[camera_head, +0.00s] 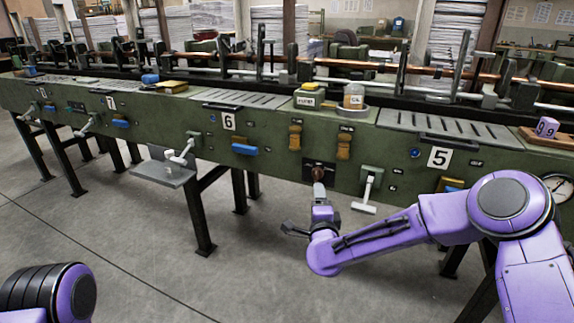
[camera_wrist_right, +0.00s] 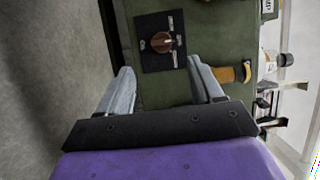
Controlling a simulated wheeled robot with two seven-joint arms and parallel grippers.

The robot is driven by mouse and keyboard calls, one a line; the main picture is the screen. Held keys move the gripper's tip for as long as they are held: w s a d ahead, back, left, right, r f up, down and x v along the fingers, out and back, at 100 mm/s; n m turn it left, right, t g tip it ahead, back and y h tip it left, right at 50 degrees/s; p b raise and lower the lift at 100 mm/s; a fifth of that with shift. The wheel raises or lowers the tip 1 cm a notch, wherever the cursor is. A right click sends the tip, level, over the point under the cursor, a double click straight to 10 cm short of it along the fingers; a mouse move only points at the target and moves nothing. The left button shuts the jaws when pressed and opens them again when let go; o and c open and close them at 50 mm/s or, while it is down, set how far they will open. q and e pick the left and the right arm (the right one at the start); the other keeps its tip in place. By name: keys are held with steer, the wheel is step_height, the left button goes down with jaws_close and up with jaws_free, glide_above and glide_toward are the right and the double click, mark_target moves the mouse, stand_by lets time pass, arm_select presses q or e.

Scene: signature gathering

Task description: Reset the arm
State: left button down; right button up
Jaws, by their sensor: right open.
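My right arm (camera_head: 385,235) reaches in from the right in the head view, bent across the front of the green machine. My right gripper (camera_head: 307,212) is in front of the machine, near a black plate with a round brown knob (camera_head: 318,173). In the right wrist view my right gripper (camera_wrist_right: 160,68) is open, with nothing between its two grey fingers. The knob (camera_wrist_right: 162,41) on its black plate shows just beyond the fingertips, roughly centred between them, and appears apart from them. Of my left arm only a purple and black part (camera_head: 48,292) shows at the bottom left; its gripper is outside the view.
The long green machine (camera_head: 265,165) runs across the head view. A white T-handle (camera_head: 366,190) hangs just right of the knob. A grey shelf (camera_head: 165,172) juts out at left, and a small purple block (camera_head: 547,127) sits at right. The floor in front is clear.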

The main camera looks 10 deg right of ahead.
steer(key=s+a+f+n+g+y, duration=0.1)
steer(key=s+f+n+g, duration=0.15)
steer(key=s+f, duration=0.35)
steer(key=s+a+f+n+g+y, duration=0.15)
steer(key=s+f+n, duration=0.25)
steer(key=f, duration=0.5)
steer(key=s+d+f+n+g, duration=0.2)
steer(key=s+d+f+g, duration=0.15)
steer(key=s+f, duration=0.55)
steer(key=s+d+f+n+g, duration=0.3)
steer(key=s+f+g, duration=0.15)
steer(key=s, duration=0.75)
steer(key=s+d+f+n+g+h, duration=0.1)
steer(key=s+d, duration=0.2)
steer(key=s, duration=0.3)
steer(key=s+d+f+n+g+h, duration=0.1)
steer(key=s+d+f, duration=0.15)
steer(key=s, duration=0.35)
step_height(320, 180, up, 15)
steer(key=s+p, duration=0.1)
steer(key=p, duration=1.3)
steer(key=shift+s+d+p, duration=0.2)
steer(key=shift+s+p, duration=0.1)
steer(key=shift+p, duration=0.05)
steer(key=shift+h, duration=0.25)
